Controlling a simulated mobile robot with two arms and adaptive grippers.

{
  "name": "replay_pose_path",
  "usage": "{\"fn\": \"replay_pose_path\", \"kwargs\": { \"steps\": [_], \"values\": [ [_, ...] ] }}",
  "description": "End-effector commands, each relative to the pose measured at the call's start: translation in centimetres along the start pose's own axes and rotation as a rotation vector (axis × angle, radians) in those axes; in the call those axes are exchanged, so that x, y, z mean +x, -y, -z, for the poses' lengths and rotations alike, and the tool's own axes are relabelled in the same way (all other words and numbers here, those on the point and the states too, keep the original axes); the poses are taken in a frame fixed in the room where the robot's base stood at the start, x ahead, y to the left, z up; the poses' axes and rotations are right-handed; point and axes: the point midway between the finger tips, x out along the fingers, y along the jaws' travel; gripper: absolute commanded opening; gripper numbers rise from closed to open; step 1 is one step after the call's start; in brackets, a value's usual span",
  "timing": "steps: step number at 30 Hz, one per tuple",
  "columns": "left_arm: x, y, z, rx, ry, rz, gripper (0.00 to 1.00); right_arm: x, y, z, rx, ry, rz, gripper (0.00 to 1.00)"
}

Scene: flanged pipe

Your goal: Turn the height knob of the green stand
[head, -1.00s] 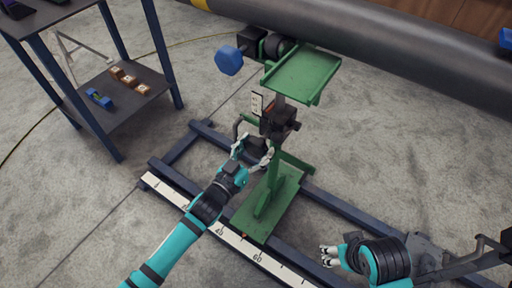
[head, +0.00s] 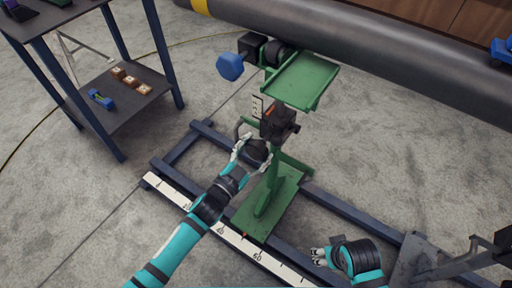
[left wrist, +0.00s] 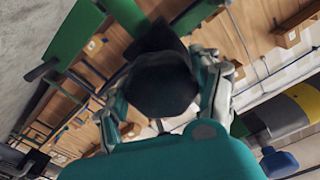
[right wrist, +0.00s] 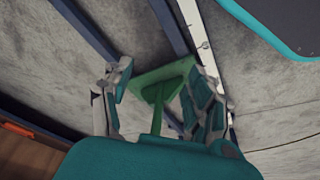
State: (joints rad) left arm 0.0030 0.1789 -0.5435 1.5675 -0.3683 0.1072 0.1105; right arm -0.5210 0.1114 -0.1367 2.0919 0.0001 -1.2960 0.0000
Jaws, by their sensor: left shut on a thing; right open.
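The green stand (head: 268,195) stands on the blue floor rails, with a flat green top plate (head: 303,80) and a dark block on its post. The black height knob (head: 259,150) sticks out from that block toward my left arm. My left gripper (head: 250,152) is shut on the knob, one finger on each side. In the left wrist view the round dark knob (left wrist: 162,84) sits between the fingers and partly hides the stand behind it. My right gripper (head: 318,256) is open and empty, low over the rails at the right. The green stand also shows in the right wrist view (right wrist: 160,82).
A large grey pipe (head: 370,50) runs across the back above the stand. A blue hexagonal handle (head: 230,67) sticks out left of the top plate. A white scale strip (head: 235,240) lies along the front rail. A shelf table (head: 110,110) stands at the left.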

Motion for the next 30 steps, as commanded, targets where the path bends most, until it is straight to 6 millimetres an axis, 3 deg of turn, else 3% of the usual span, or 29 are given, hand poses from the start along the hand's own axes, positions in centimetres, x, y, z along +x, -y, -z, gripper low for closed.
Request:
{"fn": "replay_pose_path", "kwargs": {
  "steps": [15,30],
  "values": [
    [0.0,0.1,0.0,0.492,0.001,0.0,0.33,2.9,0.2,-1.0,-0.003,0.017,0.003,0.58],
    [0.0,0.2,0.0,0.967,0.0,-0.001,0.33,2.4,0.2,-0.5,-0.003,0.009,0.002,0.58]
  ]
}}
